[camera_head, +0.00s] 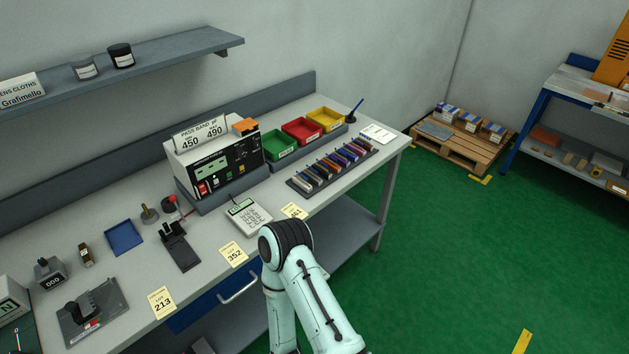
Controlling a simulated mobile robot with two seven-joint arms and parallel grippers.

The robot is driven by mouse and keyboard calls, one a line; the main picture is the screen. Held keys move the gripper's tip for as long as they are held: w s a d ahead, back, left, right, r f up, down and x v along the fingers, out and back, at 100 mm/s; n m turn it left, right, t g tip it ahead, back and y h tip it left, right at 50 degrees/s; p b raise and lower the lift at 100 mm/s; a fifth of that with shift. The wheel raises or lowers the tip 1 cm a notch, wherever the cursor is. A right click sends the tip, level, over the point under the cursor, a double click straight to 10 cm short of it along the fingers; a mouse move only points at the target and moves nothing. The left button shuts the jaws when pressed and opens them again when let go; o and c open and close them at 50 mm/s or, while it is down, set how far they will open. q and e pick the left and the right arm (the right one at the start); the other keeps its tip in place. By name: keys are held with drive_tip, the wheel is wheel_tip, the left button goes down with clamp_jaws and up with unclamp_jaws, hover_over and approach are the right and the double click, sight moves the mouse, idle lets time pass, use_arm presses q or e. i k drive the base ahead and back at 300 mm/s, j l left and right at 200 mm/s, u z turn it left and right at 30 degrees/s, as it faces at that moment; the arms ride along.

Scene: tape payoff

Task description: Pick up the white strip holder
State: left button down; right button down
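A dark rack (297,188) on the right part of the bench holds a row of several strip holders in different colours. A pale, whitish strip holder (308,179) appears near the row's left end, but it is too small to be sure of its exact colour. It sits in the rack among the others. One of my arms rises from the bottom of the view in front of the bench, with its bent joint below the rack. Neither gripper shows in the view.
Green (279,145), red (302,131) and yellow (326,120) bins stand behind the rack. A tester box (214,163) and a keypad device (250,216) are to its left. Yellow lot cards (233,254) lie along the front edge. A pallet (458,150) stands on the floor beyond.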

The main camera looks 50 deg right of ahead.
sight(297, 180)
drive_tip(key=z, duration=1.7)
drive_tip(key=l+u, duration=0.1)
drive_tip(key=u, duration=0.95)
drive_tip(key=l+u, duration=0.95)
drive_tip(key=k+l+u, duration=0.15)
drive_tip(key=l, duration=0.2)
drive_tip(key=l+u, duration=0.1)
drive_tip(key=l, duration=0.25)
drive_tip(key=k+l+u, duration=0.15)
drive_tip(key=l, duration=0.2)
